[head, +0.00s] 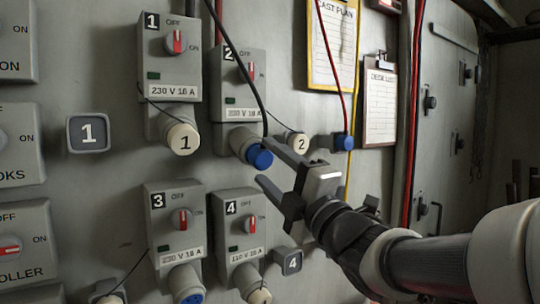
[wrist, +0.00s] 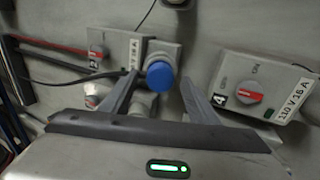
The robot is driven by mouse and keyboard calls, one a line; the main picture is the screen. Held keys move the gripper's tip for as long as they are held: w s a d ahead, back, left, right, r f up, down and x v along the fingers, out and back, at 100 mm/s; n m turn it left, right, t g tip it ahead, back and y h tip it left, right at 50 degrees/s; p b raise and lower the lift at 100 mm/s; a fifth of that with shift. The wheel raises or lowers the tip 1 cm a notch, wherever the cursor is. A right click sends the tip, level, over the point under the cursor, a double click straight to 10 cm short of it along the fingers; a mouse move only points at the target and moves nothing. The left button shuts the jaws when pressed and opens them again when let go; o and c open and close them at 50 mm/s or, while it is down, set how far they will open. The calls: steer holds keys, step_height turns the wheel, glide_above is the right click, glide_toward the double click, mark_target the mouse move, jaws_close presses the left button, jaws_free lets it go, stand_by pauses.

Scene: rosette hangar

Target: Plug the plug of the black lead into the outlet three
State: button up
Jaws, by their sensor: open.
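The black lead (head: 240,70) hangs from above and ends in a blue plug (head: 260,157) at the socket below box 2 (head: 238,85). My gripper (head: 267,161) is open, its fingertips above and below the plug's end. In the wrist view the round blue plug (wrist: 160,75) shows between the spread fingers; I cannot tell whether they touch it. Outlet three (head: 175,230) is the lower-left box marked 3, its red switch upright. Its socket (head: 187,284) shows a blue face at the bottom edge, partly cut off.
Box 1 (head: 168,60) has a cream cap marked 1 over its socket. Box 4 (head: 240,228) stands right of outlet three. A cap marked 2 (head: 295,145) hangs nearby. A red lead (head: 335,75) ends in another blue plug (head: 344,142) farther right.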

steer(key=shift+x, duration=1)
steer(key=shift+b, duration=1.15)
stand_by(0.4)
jaws_close()
steer(key=shift+s+d+f, duration=0.1)
steer(key=shift+f, duration=0.1)
steer(key=shift+b+v, duration=1.8)
steer(key=shift+v, duration=1.05)
steer(key=shift+r, duration=0.15)
